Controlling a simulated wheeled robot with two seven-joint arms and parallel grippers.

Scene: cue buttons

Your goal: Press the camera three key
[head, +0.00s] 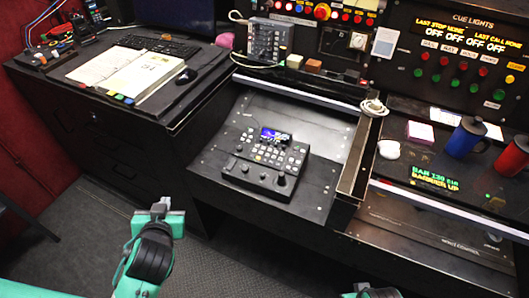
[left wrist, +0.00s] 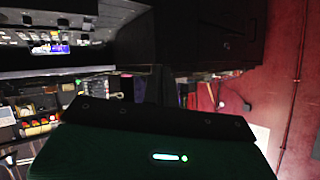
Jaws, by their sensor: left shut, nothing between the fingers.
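The camera control console (head: 267,160) is a dark box with a small lit screen (head: 275,135), rows of small keys and a joystick. It lies on the black sloped desk panel in the middle of the head view. Its key labels are too small to read, so I cannot tell which key is camera three. The console's lit screen also shows at the upper left of the left wrist view (left wrist: 50,48). My left gripper (head: 160,208) is shut and empty, in front of and to the left of the console, well apart from it. My right gripper (head: 375,291) shows only partly at the bottom edge.
The left desk holds an open binder (head: 127,72), a keyboard (head: 157,45) and a mouse (head: 187,76). A raised edge (head: 352,160) bounds the console panel on the right. Beyond it stand a blue mug (head: 465,137) and a red mug (head: 513,157). Space above the console looks clear.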

